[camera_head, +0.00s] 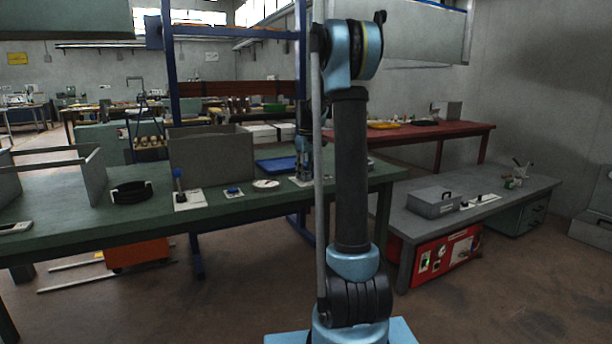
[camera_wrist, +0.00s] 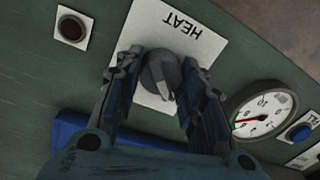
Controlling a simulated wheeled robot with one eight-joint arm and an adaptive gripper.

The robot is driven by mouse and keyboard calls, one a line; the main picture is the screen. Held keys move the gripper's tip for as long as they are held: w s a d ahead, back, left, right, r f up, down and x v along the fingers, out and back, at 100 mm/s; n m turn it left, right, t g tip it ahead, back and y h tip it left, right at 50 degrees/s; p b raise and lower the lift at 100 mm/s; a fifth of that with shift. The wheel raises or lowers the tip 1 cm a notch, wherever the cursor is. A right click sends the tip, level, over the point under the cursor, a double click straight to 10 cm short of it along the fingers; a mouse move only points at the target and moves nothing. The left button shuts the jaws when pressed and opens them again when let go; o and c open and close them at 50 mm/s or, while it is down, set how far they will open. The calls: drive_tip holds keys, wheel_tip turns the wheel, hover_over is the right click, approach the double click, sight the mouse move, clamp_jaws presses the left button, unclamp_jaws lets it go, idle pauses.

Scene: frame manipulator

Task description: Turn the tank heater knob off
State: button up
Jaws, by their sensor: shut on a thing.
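The heater knob (camera_wrist: 158,72) is a dark grey round knob on a white plate (camera_wrist: 185,40) lettered "HEAT", which appears upside down in the wrist view. A pale pointer mark on the knob points toward the bottom of that view. My gripper (camera_wrist: 160,68) has one finger on each side of the knob and is shut on it. In the head view my gripper (camera_head: 303,172) is low over the white plate on the green table (camera_head: 130,222), partly behind my arm. The knob cannot be made out there.
A round dial gauge (camera_wrist: 262,114) and a blue button (camera_wrist: 300,132) lie right of the knob in the wrist view. A dark red lamp (camera_wrist: 72,28) is upper left. A blue tray (camera_head: 276,164) lies behind the plates, and an upright lever (camera_head: 178,184) stands further left.

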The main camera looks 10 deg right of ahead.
sight(307, 173)
drive_tip(key=o, duration=1)
drive_tip(key=shift+d, duration=0.1)
drive_tip(key=shift+o, duration=0.2)
wheel_tip(307, 173, up, 12)
drive_tip(key=shift+w+d, duration=0.2)
drive_tip(key=shift+w, duration=0.05)
drive_tip(key=shift+f, duration=0.1)
